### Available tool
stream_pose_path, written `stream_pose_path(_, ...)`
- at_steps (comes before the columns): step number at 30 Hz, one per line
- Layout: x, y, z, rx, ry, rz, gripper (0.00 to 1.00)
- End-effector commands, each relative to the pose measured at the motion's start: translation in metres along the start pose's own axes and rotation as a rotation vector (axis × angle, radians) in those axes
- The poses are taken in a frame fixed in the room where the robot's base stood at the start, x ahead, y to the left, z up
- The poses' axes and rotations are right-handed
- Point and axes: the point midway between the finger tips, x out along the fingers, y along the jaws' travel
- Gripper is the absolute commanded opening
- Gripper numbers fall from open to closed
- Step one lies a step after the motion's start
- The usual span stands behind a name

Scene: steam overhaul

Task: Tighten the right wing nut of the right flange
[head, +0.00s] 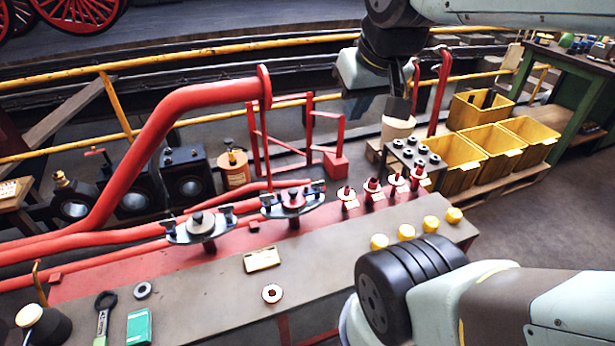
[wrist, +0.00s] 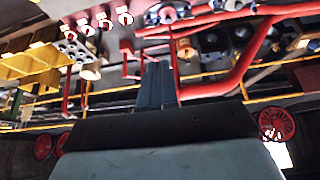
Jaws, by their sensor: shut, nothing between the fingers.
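The right flange (head: 293,203) is an oval grey plate with a red centre on the bench. Its right wing nut (head: 318,187) is dark and stands upright at the plate's right end. Its left wing nut (head: 267,201) stands at the other end. The flange also shows at the top of the wrist view (wrist: 167,14), upside down; its nuts are too small to tell apart there. My gripper (head: 397,104) is up behind and right of the flange, well apart from it. Its fingers (wrist: 157,68) are together and empty.
A second flange (head: 200,228) stands to the left. Several small red-and-white valves (head: 373,190) and yellow knobs (head: 407,232) stand to the right. A large red pipe (head: 150,140) rises behind. Yellow crates (head: 483,150) are at the back right.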

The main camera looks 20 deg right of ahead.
Motion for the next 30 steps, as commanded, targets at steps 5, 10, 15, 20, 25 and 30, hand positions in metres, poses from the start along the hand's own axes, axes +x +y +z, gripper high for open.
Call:
stream_pose_path(5, 0.000, 0.000, 0.000, 0.000, 0.000, 0.000, 0.00)
stream_pose_path(10, 0.000, 0.000, 0.000, 0.000, 0.000, 0.000, 0.00)
stream_pose_path(15, 0.000, 0.000, -0.001, -0.005, -0.002, 0.002, 0.10)
stream_pose_path(20, 0.009, 0.001, -0.014, -0.066, -0.028, 0.020, 0.25)
stream_pose_path(25, 0.033, 0.004, -0.041, -0.211, -0.086, 0.052, 0.34)
stream_pose_path(30, 0.062, 0.009, -0.068, -0.368, -0.147, 0.067, 0.34)
